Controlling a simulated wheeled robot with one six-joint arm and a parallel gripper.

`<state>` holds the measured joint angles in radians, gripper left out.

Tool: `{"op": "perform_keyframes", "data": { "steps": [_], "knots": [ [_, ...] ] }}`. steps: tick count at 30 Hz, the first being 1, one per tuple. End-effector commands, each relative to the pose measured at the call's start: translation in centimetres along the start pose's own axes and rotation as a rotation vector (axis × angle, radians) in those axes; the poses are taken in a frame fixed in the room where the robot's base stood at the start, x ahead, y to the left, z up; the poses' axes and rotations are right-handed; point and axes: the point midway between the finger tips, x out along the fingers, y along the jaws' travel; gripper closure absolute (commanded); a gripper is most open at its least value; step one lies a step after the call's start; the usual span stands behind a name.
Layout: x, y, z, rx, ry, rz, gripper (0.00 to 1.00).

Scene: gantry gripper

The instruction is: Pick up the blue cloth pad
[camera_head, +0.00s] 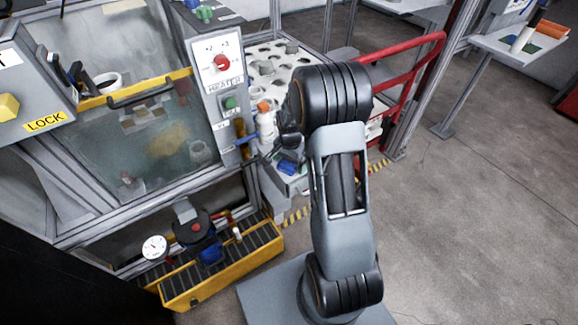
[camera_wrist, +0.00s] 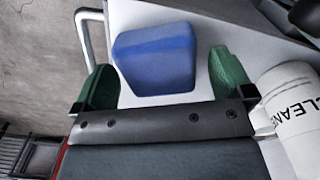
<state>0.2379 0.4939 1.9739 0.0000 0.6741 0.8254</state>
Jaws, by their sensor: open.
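The blue cloth pad (camera_wrist: 155,58) lies on a pale grey surface in the wrist view. It is a rounded, roughly square blue piece. My gripper (camera_wrist: 161,75) is open, with one green finger to the left of the pad and one to the right. A gap shows between the pad and each finger, and nothing is held. I cannot tell how high the fingers are above the surface. In the head view the pad (camera_head: 288,167) shows as a small blue patch on a low shelf, partly hidden by my arm.
A white bottle marked CLEANER (camera_wrist: 290,100) stands close to the right finger; in the head view the bottle (camera_head: 266,128) has an orange cap. A metal rail (camera_wrist: 88,35) runs left of the pad.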

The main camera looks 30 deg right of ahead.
Motion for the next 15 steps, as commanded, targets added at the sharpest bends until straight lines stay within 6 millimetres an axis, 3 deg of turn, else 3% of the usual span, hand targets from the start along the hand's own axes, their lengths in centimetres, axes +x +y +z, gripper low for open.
{"op": "perform_keyframes", "data": {
  "steps": [8, 15],
  "knots": [
    [0.32, 0.0, 0.01, 0.0, 0.0, 0.0, 0.01],
    [0.3, 0.0, 0.0, 0.0, 0.0, 0.0, 0.22]
  ]
}}
